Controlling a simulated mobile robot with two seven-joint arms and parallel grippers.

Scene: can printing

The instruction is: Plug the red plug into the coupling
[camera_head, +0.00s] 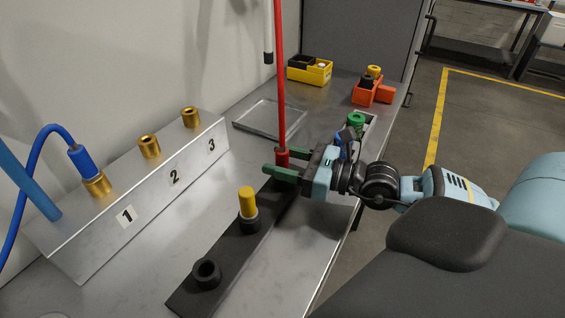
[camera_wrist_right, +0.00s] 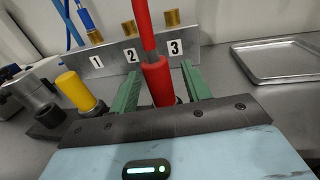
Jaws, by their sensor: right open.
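The red plug (camera_head: 282,157) stands upright at the far end of a black holder bar (camera_head: 224,258), with a red hose rising from it. My right gripper (camera_head: 274,163) is open, its green fingers on either side of the red plug. The right wrist view also shows the red plug (camera_wrist_right: 158,82) between the two fingers (camera_wrist_right: 160,88). Brass couplings 2 (camera_head: 149,146) and 3 (camera_head: 190,117) on the angled metal panel (camera_head: 150,205) are empty. A blue plug (camera_head: 82,160) sits in brass coupling 1 (camera_head: 97,184). My left gripper is not in view.
A yellow plug (camera_head: 247,202) stands in the holder's middle, and the near socket (camera_head: 207,273) is empty. A shallow metal tray (camera_head: 270,118), a yellow bin (camera_head: 310,70) and orange bins (camera_head: 372,92) are farther back.

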